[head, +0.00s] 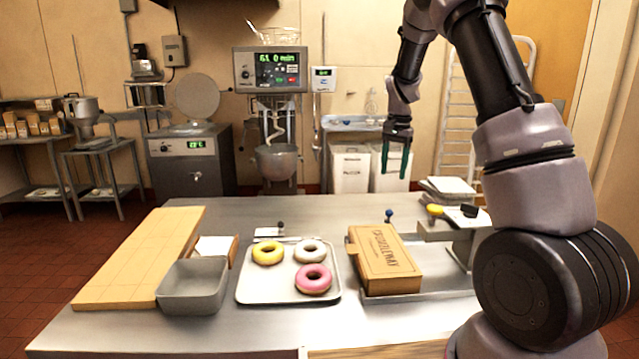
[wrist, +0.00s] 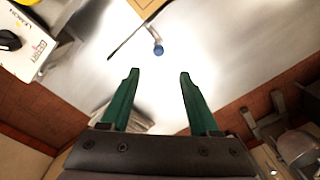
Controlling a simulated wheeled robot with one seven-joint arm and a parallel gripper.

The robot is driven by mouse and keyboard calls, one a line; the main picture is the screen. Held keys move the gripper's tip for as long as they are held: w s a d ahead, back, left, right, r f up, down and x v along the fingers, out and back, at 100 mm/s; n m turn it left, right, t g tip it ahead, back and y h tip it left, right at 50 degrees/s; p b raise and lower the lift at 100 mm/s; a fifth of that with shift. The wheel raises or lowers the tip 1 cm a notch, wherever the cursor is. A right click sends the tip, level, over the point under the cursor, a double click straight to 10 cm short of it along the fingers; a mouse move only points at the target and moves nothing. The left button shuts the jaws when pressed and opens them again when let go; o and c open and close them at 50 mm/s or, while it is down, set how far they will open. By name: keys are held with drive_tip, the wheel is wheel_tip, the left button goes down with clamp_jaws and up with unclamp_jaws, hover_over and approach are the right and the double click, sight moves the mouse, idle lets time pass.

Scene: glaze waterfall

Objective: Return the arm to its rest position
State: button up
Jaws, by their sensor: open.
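My gripper (head: 396,162) is raised above the far right part of the steel table (head: 330,335), pointing down. Its two green fingers also show in the wrist view (wrist: 158,75), spread apart with nothing between them. My arm bends up from the right side of the head view and over to the gripper. A closed brown box (head: 385,262) sits on a tray on the table, in front of and below the gripper. A small blue-topped knob (head: 388,214) stands behind the box; it also shows beyond the fingertips in the wrist view (wrist: 158,50).
A tray (head: 250,293) holds yellow, white and pink donuts (head: 313,279). A grey bin (head: 192,287) and a wooden board (head: 140,258) lie at left. A stand with a yellow-handled tool (head: 436,210) is at right. A mixer (head: 277,150) stands behind the table.

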drive_tip(key=s+a+r+n+t+y, duration=0.2)
drive_tip(key=s+r+t, duration=0.1)
drive_tip(key=s+r, duration=1.3)
drive_tip(key=s+a+r+n+t, duration=0.1)
drive_tip(key=s+t, duration=0.1)
drive_tip(key=s, duration=0.6)
drive_tip(key=s+a+r+n+t, duration=0.1)
drive_tip(key=s, duration=0.8)
drive_tip(key=shift+a+r+n+t, duration=0.2)
drive_tip(key=shift+r+n+t, duration=0.1)
drive_tip(key=shift+r+t, duration=0.1)
